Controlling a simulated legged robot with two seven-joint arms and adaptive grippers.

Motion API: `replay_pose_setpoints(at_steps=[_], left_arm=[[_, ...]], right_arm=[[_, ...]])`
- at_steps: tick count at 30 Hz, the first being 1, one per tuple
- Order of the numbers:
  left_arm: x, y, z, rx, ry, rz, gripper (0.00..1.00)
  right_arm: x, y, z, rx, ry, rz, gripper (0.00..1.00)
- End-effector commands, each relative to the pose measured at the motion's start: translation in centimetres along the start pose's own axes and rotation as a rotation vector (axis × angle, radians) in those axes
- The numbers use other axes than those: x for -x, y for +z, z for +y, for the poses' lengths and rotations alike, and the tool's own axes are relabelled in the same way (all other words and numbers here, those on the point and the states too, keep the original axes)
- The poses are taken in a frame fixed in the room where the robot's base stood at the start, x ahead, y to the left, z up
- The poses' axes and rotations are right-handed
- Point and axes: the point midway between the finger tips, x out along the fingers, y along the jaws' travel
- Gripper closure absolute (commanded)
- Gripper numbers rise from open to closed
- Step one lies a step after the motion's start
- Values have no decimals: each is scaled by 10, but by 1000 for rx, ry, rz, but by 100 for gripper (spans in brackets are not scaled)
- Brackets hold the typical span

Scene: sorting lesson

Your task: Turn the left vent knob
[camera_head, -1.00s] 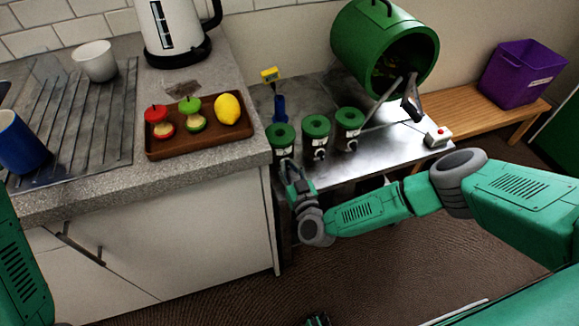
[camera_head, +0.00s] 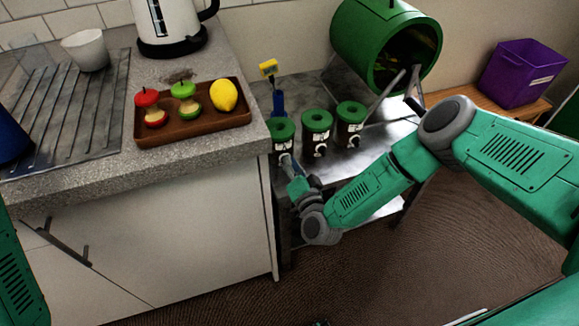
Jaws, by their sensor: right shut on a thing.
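Three dark canisters with green lids stand in a row on the metal table. The left canister (camera_head: 281,134) is nearest the counter, and its front low part is covered by my right gripper (camera_head: 286,162). My right gripper is shut at the front of that canister, on its vent knob, which the fingers hide. The middle canister (camera_head: 317,124) and the right canister (camera_head: 350,117) each show a small pale knob low on the front. My left arm shows only at the left edge; its gripper is out of view.
The stone counter (camera_head: 220,150) edge stands close left of my right gripper, with a wooden tray (camera_head: 150,131) of fruit on it. A green drum (camera_head: 378,32) stands behind the canisters. A purple bin (camera_head: 522,72) sits on a bench at right.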

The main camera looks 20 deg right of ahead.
Motion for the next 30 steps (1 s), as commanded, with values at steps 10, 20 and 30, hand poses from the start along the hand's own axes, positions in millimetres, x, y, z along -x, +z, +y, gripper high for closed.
replay_pose_setpoints(at_steps=[10,20,30], left_arm=[[-29,2,0,0,0,0,15],[-48,3,0,0,0,0,15],[-58,3,0,0,0,0,15]], right_arm=[[2,5,8,-328,5,-6,100],[3,6,12,-587,10,-5,100],[3,7,13,-731,13,-5,100]])
